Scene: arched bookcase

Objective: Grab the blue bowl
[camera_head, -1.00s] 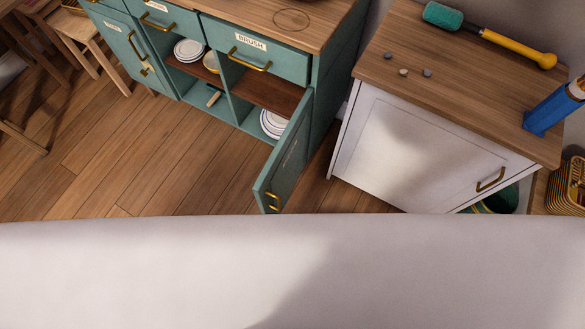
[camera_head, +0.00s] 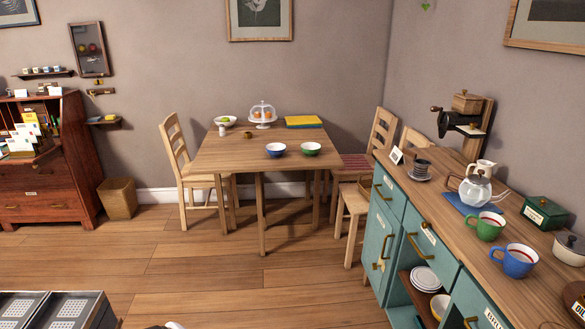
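The blue bowl (camera_head: 276,150) stands upright on the wooden dining table (camera_head: 230,160), near its front edge. Its outside is blue and its inside is white. A green bowl (camera_head: 311,149) stands just to its right, a small gap apart. Neither of my grippers can be made out in the head view, so their state is hidden.
Wooden chairs (camera_head: 175,150) stand at the table's left and right. A teal cabinet (camera_head: 385,205) with mugs and a coffee pot (camera_head: 475,190) on top fills the right side. A metal-topped unit (camera_head: 60,310) is at bottom left. The floor (camera_head: 220,270) before the table is clear.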

